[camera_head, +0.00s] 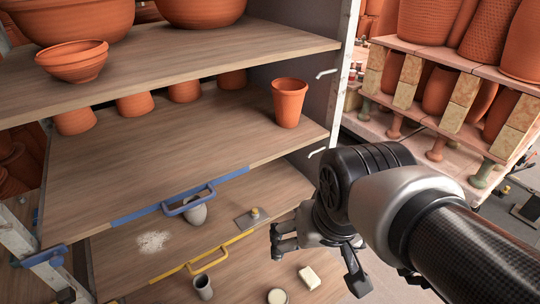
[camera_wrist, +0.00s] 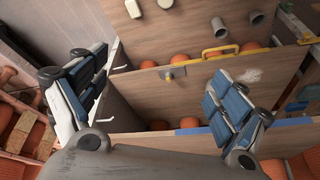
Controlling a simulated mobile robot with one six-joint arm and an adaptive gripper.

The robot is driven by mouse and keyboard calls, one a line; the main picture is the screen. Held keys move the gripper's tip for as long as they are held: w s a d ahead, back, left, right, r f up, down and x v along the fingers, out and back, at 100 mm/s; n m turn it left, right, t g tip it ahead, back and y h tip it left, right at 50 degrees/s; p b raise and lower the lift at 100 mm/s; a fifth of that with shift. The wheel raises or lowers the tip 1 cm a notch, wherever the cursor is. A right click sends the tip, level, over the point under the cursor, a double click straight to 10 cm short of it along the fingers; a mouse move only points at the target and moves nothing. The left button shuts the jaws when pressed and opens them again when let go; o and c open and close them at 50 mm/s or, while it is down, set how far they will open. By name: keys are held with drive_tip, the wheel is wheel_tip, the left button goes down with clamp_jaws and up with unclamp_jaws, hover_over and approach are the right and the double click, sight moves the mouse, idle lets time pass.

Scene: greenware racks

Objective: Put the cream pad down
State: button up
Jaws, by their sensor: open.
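The cream pad (camera_head: 309,277) is a small pale block lying on the lowest wooden board in view. It also shows near the top edge of the wrist view (camera_wrist: 132,8). My gripper (camera_head: 316,264) is open and empty, with its fingers spread wide. In the wrist view my gripper (camera_wrist: 158,66) has nothing between its fingers, and the pad appears beyond the left finger, apart from it.
A round cream piece (camera_head: 277,296) and a grey cup (camera_head: 203,287) are near the pad. The board above holds a grey vessel (camera_head: 195,211), a knobbed plate (camera_head: 246,220) and white powder (camera_head: 153,241). Yellow (camera_head: 208,261) and blue (camera_head: 190,203) handles project. Terracotta pots fill the shelves.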

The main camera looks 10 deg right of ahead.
drive_tip(key=shift+n+t, duration=0.3)
drive_tip(key=shift+n, duration=0.6)
drive_tip(key=s, duration=0.3)
drive_tip(key=s+a, duration=0.1)
drive_tip(key=s, duration=0.1)
drive_tip(key=shift+s+r, duration=0.15)
drive_tip(key=shift+s, duration=0.1)
drive_tip(key=shift+c, duration=0.5)
